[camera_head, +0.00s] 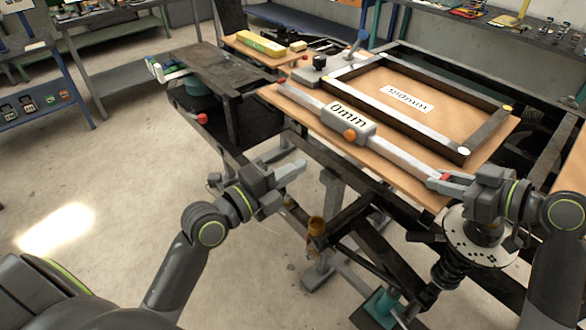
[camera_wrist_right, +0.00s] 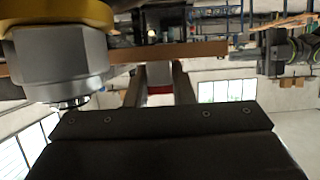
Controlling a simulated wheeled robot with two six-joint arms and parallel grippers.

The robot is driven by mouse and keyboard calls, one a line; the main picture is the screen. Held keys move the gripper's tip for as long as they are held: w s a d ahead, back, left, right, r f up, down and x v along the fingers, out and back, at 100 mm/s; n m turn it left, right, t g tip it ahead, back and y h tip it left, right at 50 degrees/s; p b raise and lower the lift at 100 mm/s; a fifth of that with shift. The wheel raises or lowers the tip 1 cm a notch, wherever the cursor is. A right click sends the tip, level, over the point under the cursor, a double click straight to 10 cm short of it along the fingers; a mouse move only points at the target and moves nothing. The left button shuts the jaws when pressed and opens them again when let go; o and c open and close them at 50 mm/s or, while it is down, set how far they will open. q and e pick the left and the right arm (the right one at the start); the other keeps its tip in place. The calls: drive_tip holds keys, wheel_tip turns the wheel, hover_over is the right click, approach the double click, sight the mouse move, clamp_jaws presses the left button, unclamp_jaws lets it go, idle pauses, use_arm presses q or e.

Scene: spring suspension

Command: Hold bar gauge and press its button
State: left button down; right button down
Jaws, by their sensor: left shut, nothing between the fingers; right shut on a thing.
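In the right wrist view a red piece (camera_wrist_right: 160,89) shows between the fingers. My left gripper (camera_head: 300,167) is shut and empty, below and left of the display box, apart from the gauge.
A spring suspension part (camera_head: 450,268) stands below my right gripper. A dark bench (camera_head: 215,80) with a red knob (camera_head: 202,119) is at left. Open floor lies left.

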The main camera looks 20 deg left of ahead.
idle(0.3)
drive_tip(key=c, duration=1.2)
unclamp_jaws()
drive_tip(key=shift+o, duration=0.2)
drive_tip(key=shift+d, duration=0.15)
